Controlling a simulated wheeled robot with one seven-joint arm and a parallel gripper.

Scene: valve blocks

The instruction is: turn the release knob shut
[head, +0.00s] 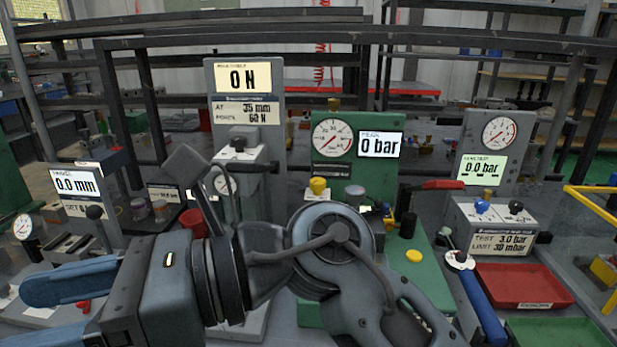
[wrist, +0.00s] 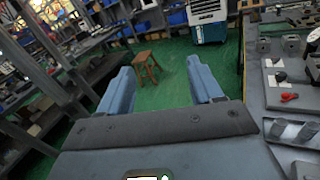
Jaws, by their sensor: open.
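The green valve block (head: 383,180) stands mid-bench in the head view. It carries a round gauge and a display reading 0 bar. A yellow knob (head: 318,186) is on its front left; a black knob (head: 408,225) is at its right, near a red-handled lever (head: 440,187). No label shows which is the release knob. My gripper (head: 28,312) is at the lower left, open, pointing left and away from the green block. Its two blue fingers also show in the wrist view (wrist: 162,80), with nothing between them. My arm hides the block's lower left.
A grey force stand (head: 262,110) reading 0 N is left of the green block. A grey block (head: 495,150) reading 0.0 bar and a red tray (head: 525,286) are at right. In the wrist view, a wooden stool (wrist: 147,62) stands on green floor beyond my fingers.

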